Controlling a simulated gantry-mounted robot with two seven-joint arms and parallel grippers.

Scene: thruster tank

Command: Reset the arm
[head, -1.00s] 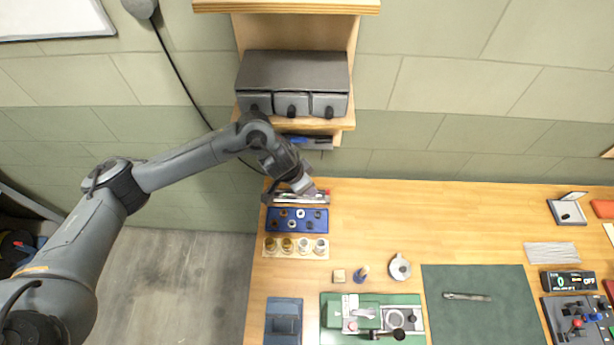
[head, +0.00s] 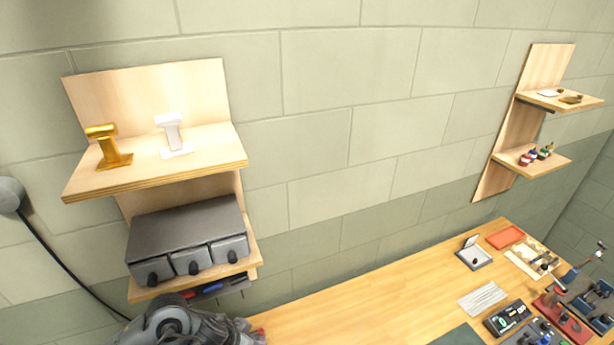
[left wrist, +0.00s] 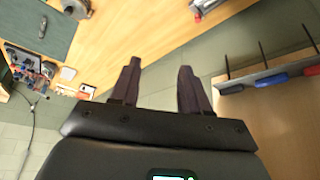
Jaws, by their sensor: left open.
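My left arm shows at the bottom left of the head view, just below the drawer unit; its fingers cannot be made out clearly there. In the left wrist view my left gripper (left wrist: 158,65) has two dark fingers standing apart with nothing between them. Beyond the fingers are the wooden workbench (left wrist: 150,35) edge and the floor. My right gripper is in neither view.
A grey three-drawer unit (head: 188,240) sits on a wall shelf close above my left arm. Gold (head: 108,147) and white (head: 172,135) stands are on the shelf above. A corner shelf (head: 530,160) holds small items. Tools (head: 560,310) crowd the bench's right end.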

